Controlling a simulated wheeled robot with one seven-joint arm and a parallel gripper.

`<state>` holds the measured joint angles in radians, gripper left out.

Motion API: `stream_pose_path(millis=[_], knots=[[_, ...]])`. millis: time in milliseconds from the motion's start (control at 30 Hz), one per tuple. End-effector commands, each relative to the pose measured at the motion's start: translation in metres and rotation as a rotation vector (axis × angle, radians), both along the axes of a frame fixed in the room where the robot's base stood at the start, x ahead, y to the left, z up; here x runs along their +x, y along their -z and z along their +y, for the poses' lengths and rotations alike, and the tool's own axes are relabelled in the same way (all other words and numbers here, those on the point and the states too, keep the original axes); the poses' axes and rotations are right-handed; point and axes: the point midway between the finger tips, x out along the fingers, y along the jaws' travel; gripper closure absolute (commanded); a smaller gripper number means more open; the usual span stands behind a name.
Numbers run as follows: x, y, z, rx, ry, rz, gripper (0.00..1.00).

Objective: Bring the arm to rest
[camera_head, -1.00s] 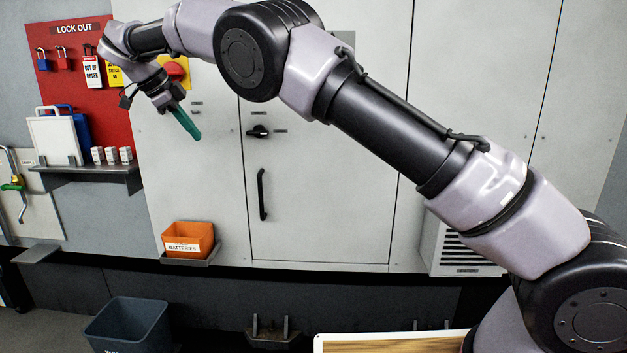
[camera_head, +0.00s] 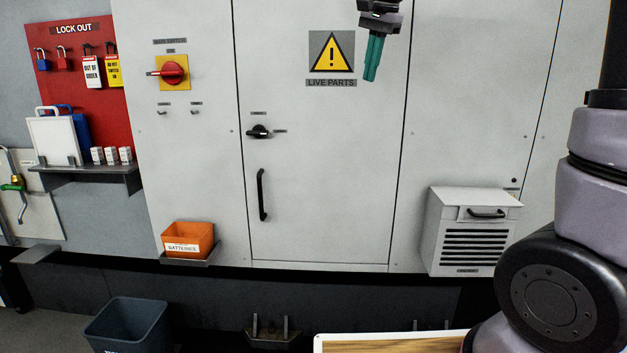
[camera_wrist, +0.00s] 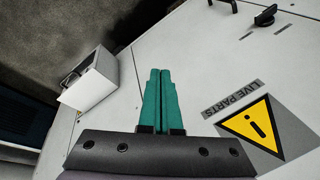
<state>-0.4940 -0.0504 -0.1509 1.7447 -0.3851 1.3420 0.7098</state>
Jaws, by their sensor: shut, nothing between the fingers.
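My gripper (camera_head: 373,58) hangs at the top of the head view, its green fingers pointing down in front of the cabinet. It is to the right of the yellow warning sign (camera_head: 332,52). In the wrist view the two green fingers (camera_wrist: 159,98) lie side by side, shut, with nothing between them. My arm's lower links stand upright at the right edge of the head view; its middle part is out of view.
The grey cabinet (camera_head: 320,135) fills the background, with a red main switch (camera_head: 173,73), a black door handle (camera_head: 262,195) and a vented box (camera_head: 472,230). An orange battery bin (camera_head: 187,240), a lockout board (camera_head: 75,125) and a dark waste bin (camera_head: 128,325) are at left.

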Motion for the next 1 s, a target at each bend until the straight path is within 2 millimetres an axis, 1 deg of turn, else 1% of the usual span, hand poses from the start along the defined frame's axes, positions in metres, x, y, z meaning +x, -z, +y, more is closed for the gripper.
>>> stream_pose_path(millis=[33, 67, 100, 167, 200, 267, 300, 400, 500, 600, 700, 1000], knots=[[-0.020, -0.002, -0.022, 0.015, -0.027, -0.025, 1.00], [-0.031, -0.001, -0.032, 0.021, -0.050, -0.041, 1.00], [-0.046, 0.000, -0.045, 0.027, -0.081, -0.065, 1.00], [-0.068, 0.005, -0.061, 0.031, -0.124, -0.103, 1.00], [-0.083, 0.008, -0.071, 0.030, -0.152, -0.132, 1.00], [-0.107, 0.016, -0.084, 0.024, -0.190, -0.173, 1.00], [-0.121, 0.022, -0.091, 0.016, -0.214, -0.202, 1.00], [-0.154, 0.040, -0.104, -0.014, -0.264, -0.269, 1.00], [-0.178, 0.057, -0.113, -0.048, -0.300, -0.321, 1.00], [-0.192, 0.069, -0.117, -0.076, -0.322, -0.353, 1.00], [-0.198, 0.075, -0.119, -0.090, -0.334, -0.369, 1.00], [-0.200, 0.077, -0.120, -0.095, -0.338, -0.371, 1.00]])
